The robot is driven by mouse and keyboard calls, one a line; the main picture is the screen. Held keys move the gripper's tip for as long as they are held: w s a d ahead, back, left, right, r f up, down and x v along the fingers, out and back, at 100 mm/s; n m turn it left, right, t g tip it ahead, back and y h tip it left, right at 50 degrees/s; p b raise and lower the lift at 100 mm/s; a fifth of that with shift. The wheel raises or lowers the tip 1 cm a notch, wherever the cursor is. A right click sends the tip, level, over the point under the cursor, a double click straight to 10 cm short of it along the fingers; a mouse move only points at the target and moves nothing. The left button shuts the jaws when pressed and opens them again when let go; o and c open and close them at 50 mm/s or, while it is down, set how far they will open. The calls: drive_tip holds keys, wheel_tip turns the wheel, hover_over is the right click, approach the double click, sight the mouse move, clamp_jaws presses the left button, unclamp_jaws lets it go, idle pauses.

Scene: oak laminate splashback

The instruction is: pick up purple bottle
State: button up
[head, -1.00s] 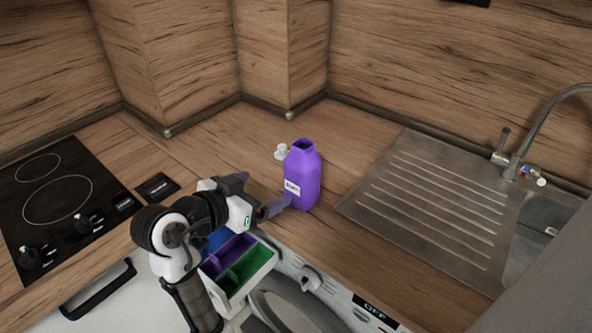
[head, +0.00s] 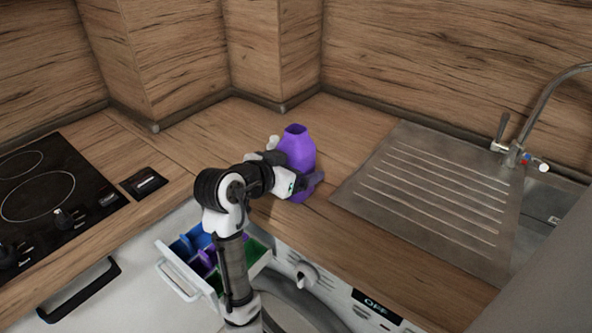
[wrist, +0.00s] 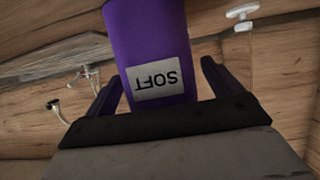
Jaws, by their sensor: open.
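The purple bottle (head: 297,146) stands upright on the wooden counter, with its top open. In the head view my gripper (head: 309,183) is at its near side and covers its lower part. In the wrist view the bottle (wrist: 147,40) with a white label reading SOFT lies between my two open fingers (wrist: 160,88), one on each side. A gap shows between the bottle and the right finger; the left finger is close to the bottle, and I cannot tell if it touches.
The metal sink drainboard (head: 425,190) is to the right, the black hob (head: 50,195) to the left. Below the counter, an open detergent drawer (head: 180,279) sticks out of the washing machine.

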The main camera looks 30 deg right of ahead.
drive_tip(key=shift+w+d+f, duration=0.2)
drive_tip(key=shift+d, duration=0.2)
drive_tip(key=shift+r, duration=0.1)
drive_tip(key=c, duration=1.5)
wheel_tip(320, 180, up, 18)
drive_tip(key=p, duration=1.1)
drive_tip(key=shift+r, duration=1)
